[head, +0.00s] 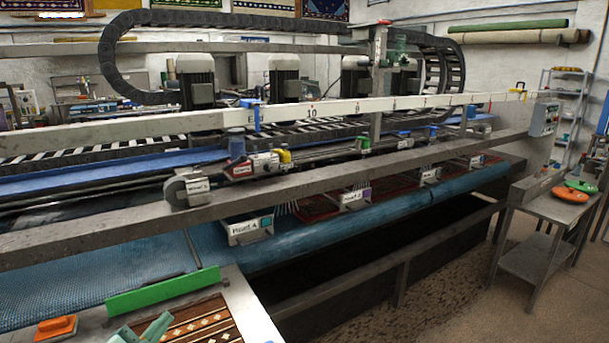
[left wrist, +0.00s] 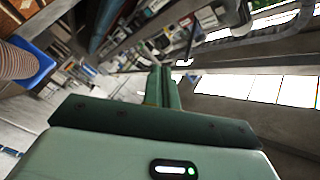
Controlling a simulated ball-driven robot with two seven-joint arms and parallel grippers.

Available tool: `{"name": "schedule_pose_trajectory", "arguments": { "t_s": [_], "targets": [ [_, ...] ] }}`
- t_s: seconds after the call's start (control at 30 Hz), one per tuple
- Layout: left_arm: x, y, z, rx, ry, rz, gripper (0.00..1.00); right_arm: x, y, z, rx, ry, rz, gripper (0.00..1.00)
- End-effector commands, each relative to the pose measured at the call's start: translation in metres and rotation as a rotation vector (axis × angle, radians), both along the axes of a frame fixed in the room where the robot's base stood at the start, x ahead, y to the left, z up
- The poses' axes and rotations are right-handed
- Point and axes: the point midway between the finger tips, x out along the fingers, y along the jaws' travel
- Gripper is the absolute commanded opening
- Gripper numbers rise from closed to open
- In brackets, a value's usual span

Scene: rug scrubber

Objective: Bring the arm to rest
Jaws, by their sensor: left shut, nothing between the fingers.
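My left gripper (head: 150,328) shows at the bottom edge of the head view as a pale green piece. It is over or beside a brown patterned rug piece (head: 203,325) on a light table; I cannot tell whether it touches. In the left wrist view my left gripper (left wrist: 160,85) has its two green fingers together with nothing between them, and the camera looks across the room at a tilt. The rest of the left arm is out of the head view. My right gripper is in neither view.
A green bar (head: 163,291) and an orange block-like tool (head: 56,328) lie near the gripper. The long rug-scrubbing machine (head: 330,222) with blue bedding fills the middle. A metal side table (head: 535,215) stands at right, with open floor (head: 440,295) before it.

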Motion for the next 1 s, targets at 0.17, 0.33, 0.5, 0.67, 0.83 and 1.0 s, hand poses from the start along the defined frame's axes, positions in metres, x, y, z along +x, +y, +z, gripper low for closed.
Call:
{"name": "schedule_pose_trajectory", "arguments": {
  "t_s": [0.17, 0.33, 0.5, 0.67, 0.83, 1.0],
  "targets": [
    [-0.074, 0.002, -0.030, -0.042, 0.162, 0.374, 0.00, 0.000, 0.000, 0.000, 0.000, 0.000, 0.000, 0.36],
    [-0.137, 0.010, -0.057, 0.004, 0.403, 0.551, 0.00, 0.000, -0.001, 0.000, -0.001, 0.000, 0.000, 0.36],
    [-0.193, 0.012, -0.075, 0.065, 0.629, 0.623, 0.00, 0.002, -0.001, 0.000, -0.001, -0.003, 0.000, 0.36],
    [-0.243, 0.009, -0.085, 0.128, 0.828, 0.635, 0.00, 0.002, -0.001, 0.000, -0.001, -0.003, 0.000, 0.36],
    [-0.265, 0.002, -0.116, 0.158, 0.960, 0.605, 0.00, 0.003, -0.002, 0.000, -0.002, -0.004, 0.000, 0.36],
    [-0.263, -0.009, -0.170, 0.125, 1.019, 0.567, 0.00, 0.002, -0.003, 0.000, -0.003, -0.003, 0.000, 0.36]
  ]
}}
